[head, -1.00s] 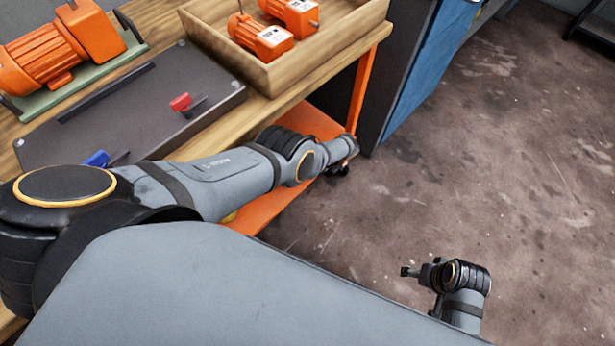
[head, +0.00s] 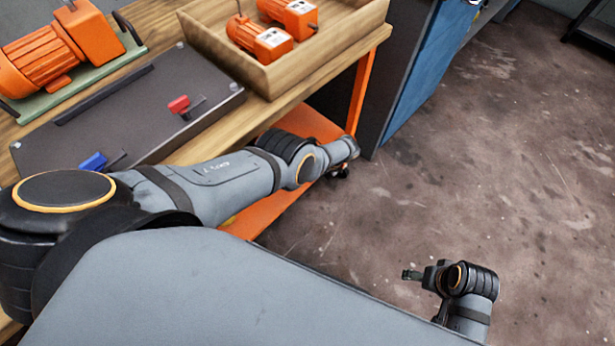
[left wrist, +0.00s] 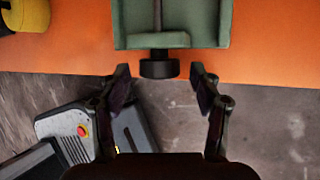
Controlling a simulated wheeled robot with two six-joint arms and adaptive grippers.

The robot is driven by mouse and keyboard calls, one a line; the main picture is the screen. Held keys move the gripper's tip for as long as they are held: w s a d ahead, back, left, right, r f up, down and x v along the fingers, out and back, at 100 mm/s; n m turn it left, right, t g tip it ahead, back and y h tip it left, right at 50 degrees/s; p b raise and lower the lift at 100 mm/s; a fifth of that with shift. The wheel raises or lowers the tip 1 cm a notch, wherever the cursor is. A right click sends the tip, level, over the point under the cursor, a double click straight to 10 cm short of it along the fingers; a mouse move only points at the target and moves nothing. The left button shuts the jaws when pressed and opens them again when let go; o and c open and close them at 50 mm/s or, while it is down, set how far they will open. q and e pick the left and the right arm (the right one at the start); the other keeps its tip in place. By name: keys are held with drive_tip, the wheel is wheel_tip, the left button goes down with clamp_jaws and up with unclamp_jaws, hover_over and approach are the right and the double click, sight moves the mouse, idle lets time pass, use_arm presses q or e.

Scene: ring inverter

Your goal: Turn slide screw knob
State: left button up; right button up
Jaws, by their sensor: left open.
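The slide screw knob (left wrist: 158,66) is a short black cylinder at the near end of a green slide (left wrist: 215,25) with a dark screw along its middle, in the left wrist view. My left gripper (left wrist: 160,76) is open, with one finger on each side of the knob and a gap on both sides. In the head view my left gripper (head: 343,172) is small and dark beside the bench's lower shelf; the knob and slide cannot be made out there. My right gripper (head: 411,274) is over the floor, too small to tell its opening.
The green slide rests on an orange shelf (left wrist: 275,55); a yellow object (left wrist: 28,14) lies at its left end. On the bench are an orange motor (head: 45,65), a dark plate (head: 135,100) with red and blue handles, and a wooden tray (head: 230,70) with orange motors.

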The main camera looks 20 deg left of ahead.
idle(0.3)
